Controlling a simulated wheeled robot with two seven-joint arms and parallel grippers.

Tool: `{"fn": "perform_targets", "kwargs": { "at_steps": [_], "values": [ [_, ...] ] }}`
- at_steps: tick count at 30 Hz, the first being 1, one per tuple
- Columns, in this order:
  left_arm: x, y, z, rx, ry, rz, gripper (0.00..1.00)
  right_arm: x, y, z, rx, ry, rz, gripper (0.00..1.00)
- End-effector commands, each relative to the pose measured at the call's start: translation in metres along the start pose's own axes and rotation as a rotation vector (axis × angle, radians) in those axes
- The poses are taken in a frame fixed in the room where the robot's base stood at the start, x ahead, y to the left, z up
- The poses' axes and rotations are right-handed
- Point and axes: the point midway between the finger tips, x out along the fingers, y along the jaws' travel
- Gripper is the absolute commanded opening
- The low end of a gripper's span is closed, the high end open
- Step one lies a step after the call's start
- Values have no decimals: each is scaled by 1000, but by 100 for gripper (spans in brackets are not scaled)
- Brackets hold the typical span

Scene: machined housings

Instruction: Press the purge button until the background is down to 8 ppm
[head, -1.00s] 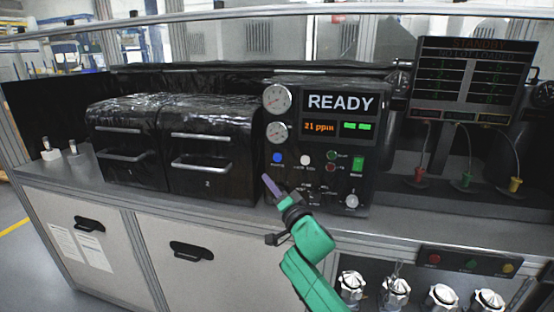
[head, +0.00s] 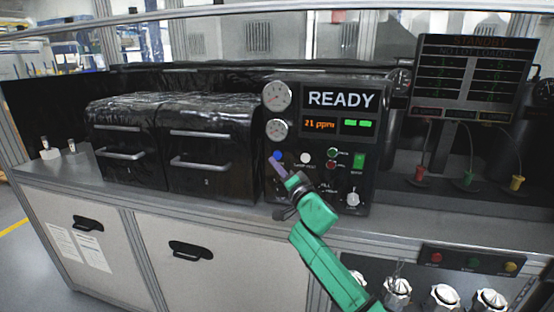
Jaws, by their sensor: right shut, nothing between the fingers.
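The control panel (head: 322,90) stands in the middle of the bench, with a READY screen and an orange readout (head: 319,124) of 21 ppm. A round blue button (head: 277,155) sits at the left of its lower face, with a white button (head: 305,158) to its right. The button labels are too small to read. My right gripper (head: 273,160) is shut and empty, its tip just below the blue button and overlapping its lower edge in the picture. I cannot tell whether it touches. My left gripper is not in view.
Two black chambers (head: 210,150) with handles stand left of the panel. Two gauges (head: 277,96) are on the panel's upper left. A STANDBY display (head: 472,75) and coloured fittings (head: 516,183) are at the right. The bench front strip (head: 140,198) is clear.

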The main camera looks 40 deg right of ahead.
Motion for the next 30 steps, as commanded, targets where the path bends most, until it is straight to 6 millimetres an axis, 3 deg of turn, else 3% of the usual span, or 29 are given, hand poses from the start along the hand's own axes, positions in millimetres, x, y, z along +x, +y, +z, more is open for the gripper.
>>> {"fn": "perform_targets", "kwargs": {
  "at_steps": [6,30],
  "values": [
    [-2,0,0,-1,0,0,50,12,8,-10,0,2,0,0],
    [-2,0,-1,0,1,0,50,12,8,-10,0,2,-1,0]
  ]
}}
